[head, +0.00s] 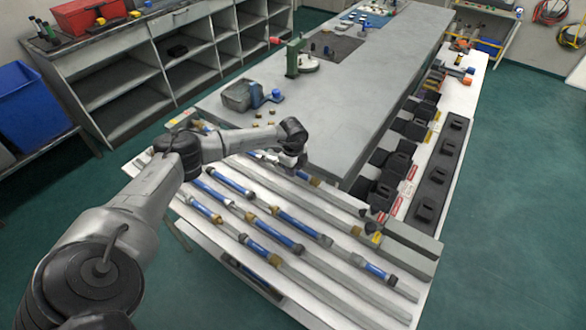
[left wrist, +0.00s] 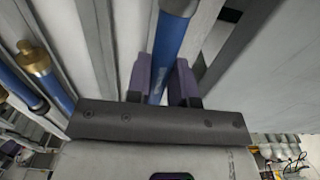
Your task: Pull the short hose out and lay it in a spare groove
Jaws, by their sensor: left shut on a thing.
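My left gripper (head: 290,158) is over the far side of the hose rack (head: 330,265), close to the bench edge. In the left wrist view its two dark fingers (left wrist: 170,85) are shut on a blue hose (left wrist: 172,45), one on each side of it. A metal fitting shows at the hose's top. In the head view one end of a blue hose (head: 308,179) shows just right of the gripper; the rest is hidden by it. I cannot tell whether the held hose is raised from its groove. The right gripper is not in view.
Several other blue hoses with brass or grey fittings, such as one hose (head: 262,252), lie in the rack's grooves. Bare groove stretches show at the rack's right side. A grey bench (head: 340,110) stands behind. Black blocks (head: 385,180) line its right side.

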